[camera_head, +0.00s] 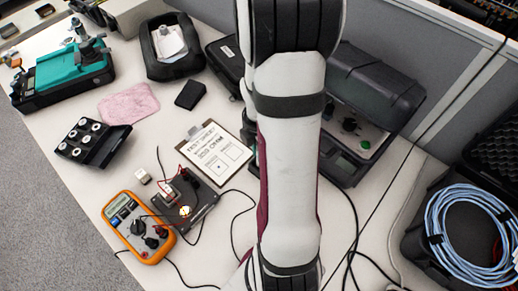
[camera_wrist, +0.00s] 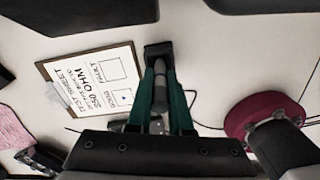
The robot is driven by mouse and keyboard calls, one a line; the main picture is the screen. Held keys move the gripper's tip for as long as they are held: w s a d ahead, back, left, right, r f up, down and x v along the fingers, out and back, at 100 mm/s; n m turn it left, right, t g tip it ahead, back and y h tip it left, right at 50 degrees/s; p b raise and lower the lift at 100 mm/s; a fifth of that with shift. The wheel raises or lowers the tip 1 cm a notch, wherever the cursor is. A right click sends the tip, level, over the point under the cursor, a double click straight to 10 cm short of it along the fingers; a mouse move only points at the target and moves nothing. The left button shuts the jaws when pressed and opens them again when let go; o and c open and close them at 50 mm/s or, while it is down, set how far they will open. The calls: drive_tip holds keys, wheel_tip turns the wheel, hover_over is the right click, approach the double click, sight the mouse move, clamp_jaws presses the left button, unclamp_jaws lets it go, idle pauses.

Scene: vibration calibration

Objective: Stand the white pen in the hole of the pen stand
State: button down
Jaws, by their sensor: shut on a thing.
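In the wrist view my gripper (camera_wrist: 162,75) has its two green fingers shut on a slim cylinder, which I take to be the white pen (camera_wrist: 160,96); it looks grey here. It is seen almost end-on between the fingers. Just beyond the fingertips is a small dark square block (camera_wrist: 158,50), perhaps the pen stand. Its hole is not visible, and I cannot tell whether the pen touches it. In the head view my arm hides the gripper, the pen and this block.
A clipboard (camera_wrist: 88,88) lies beside the fingers; it also shows in the head view (camera_head: 217,153). An orange multimeter (camera_head: 139,227), a wired board (camera_head: 186,200), a small black box (camera_head: 190,94) and a pink cloth (camera_head: 129,103) lie left. An open dark case (camera_head: 375,88) stands right.

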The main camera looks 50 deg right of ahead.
drive_tip(key=shift+f, duration=0.9)
drive_tip(key=shift+c, duration=1.7)
unclamp_jaws()
drive_tip(key=shift+r, duration=4)
